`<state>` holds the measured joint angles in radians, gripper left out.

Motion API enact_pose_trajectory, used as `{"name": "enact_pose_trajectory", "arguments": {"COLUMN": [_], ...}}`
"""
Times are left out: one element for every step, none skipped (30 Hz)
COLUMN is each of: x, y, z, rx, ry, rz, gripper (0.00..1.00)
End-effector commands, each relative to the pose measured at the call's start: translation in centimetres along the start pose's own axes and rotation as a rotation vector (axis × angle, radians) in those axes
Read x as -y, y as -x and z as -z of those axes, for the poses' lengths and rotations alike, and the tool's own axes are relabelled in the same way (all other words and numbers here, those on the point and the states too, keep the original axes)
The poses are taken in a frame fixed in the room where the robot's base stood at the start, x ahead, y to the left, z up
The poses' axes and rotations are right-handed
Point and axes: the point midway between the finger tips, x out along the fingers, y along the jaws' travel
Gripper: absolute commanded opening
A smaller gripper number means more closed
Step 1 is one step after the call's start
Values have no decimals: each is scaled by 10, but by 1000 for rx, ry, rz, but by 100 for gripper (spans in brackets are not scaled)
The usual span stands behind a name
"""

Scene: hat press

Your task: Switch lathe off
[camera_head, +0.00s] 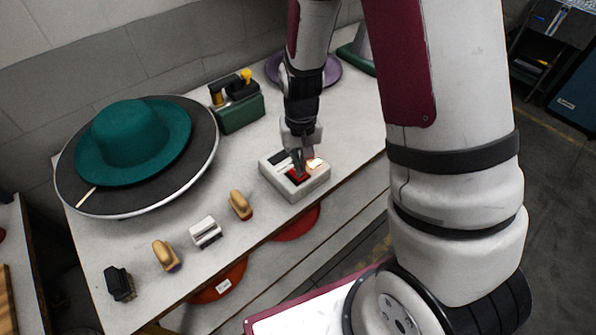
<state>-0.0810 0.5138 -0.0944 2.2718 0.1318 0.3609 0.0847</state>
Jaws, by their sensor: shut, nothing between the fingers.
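A teal hat (135,138) sits on a round dark disc (197,158) at the left of the table; this disc may be the lathe.
Brushes with tan handles (241,205), a white block (206,232) and a black block (119,283) lie along the table's front edge. A green device (238,113) with a yellow knob and a purple hat (326,70) stand behind. Red-orange round things (298,222) sit on the shelf below.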

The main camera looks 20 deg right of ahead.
Motion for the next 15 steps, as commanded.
{"name": "enact_pose_trajectory", "arguments": {"x": [0, 0, 0, 0, 0, 0, 0, 0, 0, 0, 0, 0, 0, 0, 0], "y": [-1, -2, -2, -2, -3, -3, -4, -4, -5, -5, -6, -6, -7, -7, -8], "z": [0, 0, 0, 0, 0, 0, 0, 0, 0, 0, 0, 0, 0, 0, 0], "rx": [1, 1, 1, 1, 1, 1, 1, 0, 0, 0, 0, 0, 0, 0, 0], "ry": [0, 0, 0, 0, 0, 0, 0, 0, 0, 0, 0, 0, 0, 0, 0], "rz": [0, 0, 0, 0, 0, 0, 0, 0, 0, 0, 0, 0, 0, 0, 0], "gripper": [0, 0, 0, 0, 0, 0, 0, 0, 0, 0, 0, 0, 0, 0, 0]}}
